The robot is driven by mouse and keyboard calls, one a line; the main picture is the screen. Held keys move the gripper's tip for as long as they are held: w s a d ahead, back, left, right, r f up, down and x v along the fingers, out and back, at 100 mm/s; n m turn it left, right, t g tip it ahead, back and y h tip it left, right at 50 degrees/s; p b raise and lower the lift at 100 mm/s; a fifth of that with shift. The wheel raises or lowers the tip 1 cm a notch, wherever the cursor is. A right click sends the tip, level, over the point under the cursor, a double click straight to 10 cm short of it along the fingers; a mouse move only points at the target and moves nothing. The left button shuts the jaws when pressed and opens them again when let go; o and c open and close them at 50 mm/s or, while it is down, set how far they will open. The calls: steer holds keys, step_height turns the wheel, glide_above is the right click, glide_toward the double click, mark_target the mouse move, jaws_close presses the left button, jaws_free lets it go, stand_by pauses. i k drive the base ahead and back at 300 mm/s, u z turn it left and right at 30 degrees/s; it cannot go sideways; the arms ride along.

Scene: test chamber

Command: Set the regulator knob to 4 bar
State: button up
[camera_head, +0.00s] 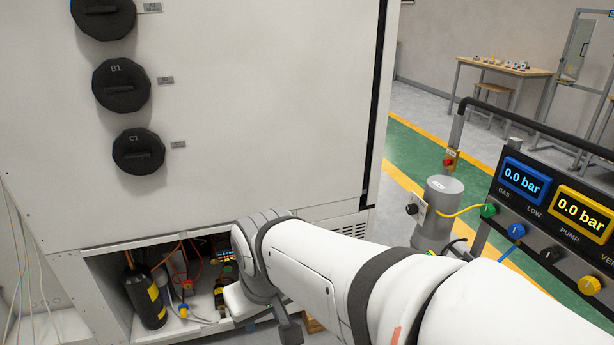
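No knob with a readable bar scale shows, so I cannot tell which one is the regulator knob. A small black knob (411,209) sits on a pale plate beside the grey cylinder (440,222). The control panel (531,222) at the right has a green knob (487,211), a blue knob (516,231), a black knob (552,254) and a yellow knob (589,285). Its blue display (525,181) and yellow display (582,213) both read 0.0 bar. My arm reaches to the open lower compartment (100,292); its end is partly hidden, and no fingertips are clear.
The white cabinet (270,110) fills the left, with black round caps A1, B1 (121,86) and C1 (138,151). The compartment holds a black bottle (146,297), hoses and fittings. Floor shows behind; a table (498,67) stands far back.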

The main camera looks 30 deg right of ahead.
mark_target(411, 209)
steer(key=z, duration=0.1)
steer(key=i, duration=0.55)
steer(key=z, duration=0.4)
steer(key=k, duration=0.85)
steer(key=z, duration=0.2)
steer(key=i, duration=0.85)
steer(key=u, duration=0.1)
